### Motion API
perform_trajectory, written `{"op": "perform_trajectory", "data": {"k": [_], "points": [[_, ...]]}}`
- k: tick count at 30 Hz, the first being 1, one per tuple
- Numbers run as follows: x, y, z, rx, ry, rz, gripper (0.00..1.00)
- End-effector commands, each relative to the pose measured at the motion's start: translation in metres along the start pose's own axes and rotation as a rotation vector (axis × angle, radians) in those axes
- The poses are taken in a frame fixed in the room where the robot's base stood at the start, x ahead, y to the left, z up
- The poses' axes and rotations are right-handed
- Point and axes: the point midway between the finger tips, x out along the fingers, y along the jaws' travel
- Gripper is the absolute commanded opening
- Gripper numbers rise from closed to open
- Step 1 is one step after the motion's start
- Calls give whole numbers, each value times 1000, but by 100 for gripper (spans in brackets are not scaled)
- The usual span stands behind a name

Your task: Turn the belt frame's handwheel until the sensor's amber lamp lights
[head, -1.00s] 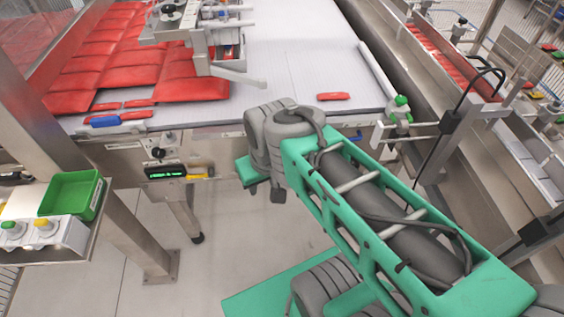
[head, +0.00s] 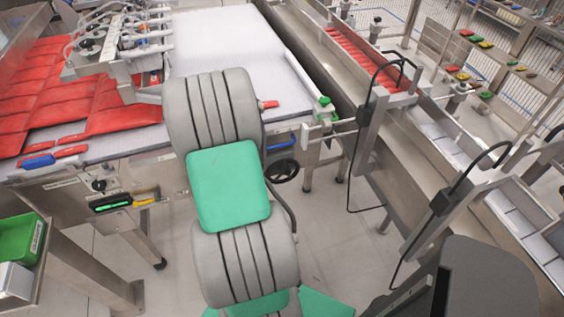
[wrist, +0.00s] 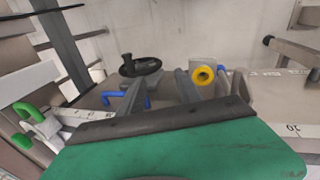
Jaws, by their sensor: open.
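The black handwheel (head: 283,171) is on the front side of the belt frame (head: 75,182), just right of my arm in the head view. In the wrist view the handwheel (wrist: 140,66) with its upright knob lies just beyond my gripper (wrist: 161,86), near the left finger. My gripper is open, its two grey fingers apart with nothing seen between them. I cannot tell whether it touches the wheel. In the head view my arm hides the gripper. I cannot make out the sensor's amber lamp in either view. A green-lit display (head: 112,204) shows on the frame's front.
A yellow round part (wrist: 203,75) sits close to the right finger, with blue handles nearby (wrist: 109,98). A green-knobbed clamp (head: 325,108) stands at the belt's right corner. Red packs (head: 70,100) lie on the belt. A steel side conveyor (head: 400,150) runs along the right.

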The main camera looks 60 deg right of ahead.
Motion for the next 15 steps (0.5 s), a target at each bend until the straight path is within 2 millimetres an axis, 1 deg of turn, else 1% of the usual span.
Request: {"op": "perform_trajectory", "data": {"k": [1,3,6,11,15], "points": [[19,26,-2,33,-26,19,41],[39,52,-2,64,-51,42,41],[56,73,0,85,-69,61,41],[77,77,3,88,-73,64,41],[105,78,5,88,-73,62,41]]}}
